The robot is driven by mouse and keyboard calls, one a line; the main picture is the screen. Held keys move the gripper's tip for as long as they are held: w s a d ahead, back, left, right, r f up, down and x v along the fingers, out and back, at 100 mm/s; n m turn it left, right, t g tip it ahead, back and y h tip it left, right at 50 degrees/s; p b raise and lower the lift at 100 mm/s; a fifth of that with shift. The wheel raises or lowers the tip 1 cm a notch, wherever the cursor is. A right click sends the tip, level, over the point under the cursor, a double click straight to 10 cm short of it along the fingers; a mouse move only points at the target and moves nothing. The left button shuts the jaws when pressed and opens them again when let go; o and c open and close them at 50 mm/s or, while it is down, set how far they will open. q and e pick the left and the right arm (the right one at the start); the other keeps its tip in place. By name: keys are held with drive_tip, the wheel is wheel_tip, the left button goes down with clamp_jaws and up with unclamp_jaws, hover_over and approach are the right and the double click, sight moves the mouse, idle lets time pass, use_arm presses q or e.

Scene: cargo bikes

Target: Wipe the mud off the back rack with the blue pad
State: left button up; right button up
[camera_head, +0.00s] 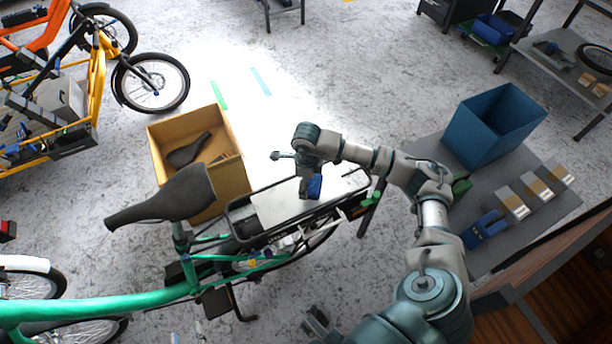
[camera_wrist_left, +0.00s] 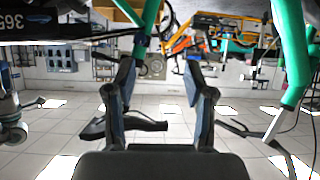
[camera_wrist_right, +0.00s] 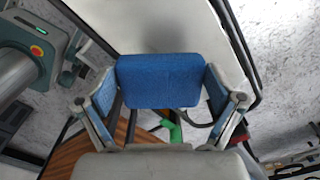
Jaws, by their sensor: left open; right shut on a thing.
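The green bike's back rack (camera_head: 290,203) carries a pale flat plate inside a black frame. My right gripper (camera_head: 312,184) is over the rack, shut on the blue pad (camera_head: 315,187). In the right wrist view the blue pad (camera_wrist_right: 160,80) sits between the fingers, in front of the pale rack plate (camera_wrist_right: 165,25). I cannot tell whether the pad touches the plate. A faint grey patch shows above the pad; I cannot tell whether it is mud or shadow. My left gripper (camera_head: 316,322) is low, near the bottom edge; the left wrist view shows its fingers (camera_wrist_left: 158,92) apart and empty.
A black saddle (camera_head: 170,197) and a cardboard box (camera_head: 215,140) stand left of the rack. At right, a grey table (camera_head: 470,190) holds a blue bin (camera_head: 495,125), several small boxes and a blue item (camera_head: 485,228). Other bikes stand at far left.

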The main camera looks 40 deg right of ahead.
drive_tip(key=shift+d+r, duration=0.3)
drive_tip(key=shift+r, duration=0.1)
drive_tip(key=shift+a+r+p, duration=0.25)
drive_tip(key=shift+r+p, duration=0.15)
drive_tip(key=shift+r, duration=0.1)
drive_tip(key=shift+a+r+p, duration=0.2)
drive_tip(key=shift+r+p, duration=0.15)
drive_tip(key=shift+r, duration=0.15)
drive_tip(key=shift+d+r, duration=0.1)
drive_tip(key=shift+r, duration=0.1)
use_arm(q)
drive_tip(key=s+a+f+g+y, duration=0.1)
drive_tip(key=s+a+f+g, duration=0.1)
drive_tip(key=s+f+g, duration=0.1)
drive_tip(key=shift+s+a+f+g, duration=0.3)
drive_tip(key=shift+s+a+g, duration=0.15)
drive_tip(key=shift+s, duration=0.6)
use_arm(e)
drive_tip(key=shift+d+f, duration=0.1)
drive_tip(key=shift+d, duration=0.1)
use_arm(q)
drive_tip(key=shift+w, duration=0.1)
use_arm(e)
drive_tip(key=shift+a, duration=0.15)
